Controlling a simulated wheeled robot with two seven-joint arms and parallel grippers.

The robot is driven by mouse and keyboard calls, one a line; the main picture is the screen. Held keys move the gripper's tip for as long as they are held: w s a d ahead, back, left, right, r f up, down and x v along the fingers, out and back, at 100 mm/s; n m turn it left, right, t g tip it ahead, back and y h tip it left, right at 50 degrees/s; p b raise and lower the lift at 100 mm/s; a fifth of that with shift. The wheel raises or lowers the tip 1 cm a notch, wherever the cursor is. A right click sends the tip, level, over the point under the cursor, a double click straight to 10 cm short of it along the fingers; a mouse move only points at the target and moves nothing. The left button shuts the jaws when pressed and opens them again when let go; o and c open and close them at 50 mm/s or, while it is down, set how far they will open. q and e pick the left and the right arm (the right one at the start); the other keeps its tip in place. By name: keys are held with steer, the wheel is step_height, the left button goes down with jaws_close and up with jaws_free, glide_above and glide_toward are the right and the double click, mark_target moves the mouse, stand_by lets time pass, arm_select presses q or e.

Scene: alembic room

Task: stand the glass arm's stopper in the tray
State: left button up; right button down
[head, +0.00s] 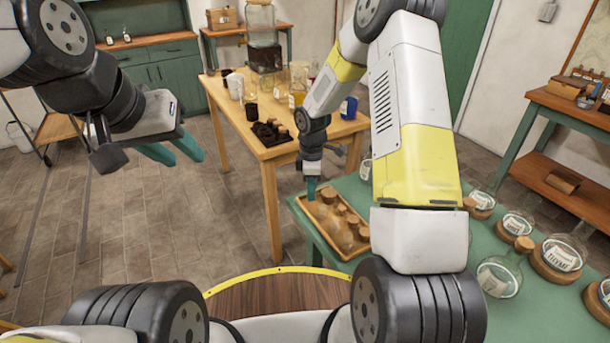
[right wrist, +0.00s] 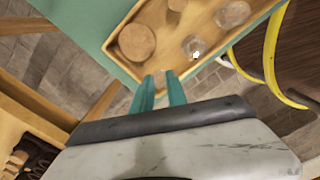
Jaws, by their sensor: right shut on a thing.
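The wooden tray (head: 310,206) lies on the green table at its left corner. It holds several cork stoppers and clear glass pieces; in the right wrist view a cork disc (right wrist: 137,42) and a glass stopper (right wrist: 193,45) show in it. My right gripper (head: 311,197) is at the tray's far left end. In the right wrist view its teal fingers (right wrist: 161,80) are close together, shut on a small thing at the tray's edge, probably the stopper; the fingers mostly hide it. I cannot make out the glass arm. My left gripper (head: 180,153) is open and empty above the floor.
Labelled, corked flasks (head: 500,270) stand on the green table at right. Open floor lies below my left gripper.

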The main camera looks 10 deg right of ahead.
steer(key=shift+f, duration=0.3)
steer(key=c, duration=1.3)
jaws_free()
steer(key=shift+f, duration=0.1)
steer(key=s+d+r+m+t, duration=0.1)
steer(key=s+r+m, duration=0.3)
steer(key=r, duration=0.9)
steer(key=s+d+r+m+t, duration=0.2)
steer(key=s+r, duration=0.3)
steer(key=r, duration=0.9)
steer(key=s+r+m+t, duration=0.1)
steer(key=s+r+m, duration=0.1)
steer(key=s, duration=0.3)
steer(key=s+r+m+t+y, duration=0.1)
steer(key=s+r+m, duration=0.1)
steer(key=s+m, duration=0.2)
steer(key=s+r+m+t+y, duration=0.1)
steer(key=s+r+m, duration=0.1)
steer(key=s, duration=0.5)
steer(key=shift+r+m, duration=0.1)
steer(key=shift+m, duration=0.8)
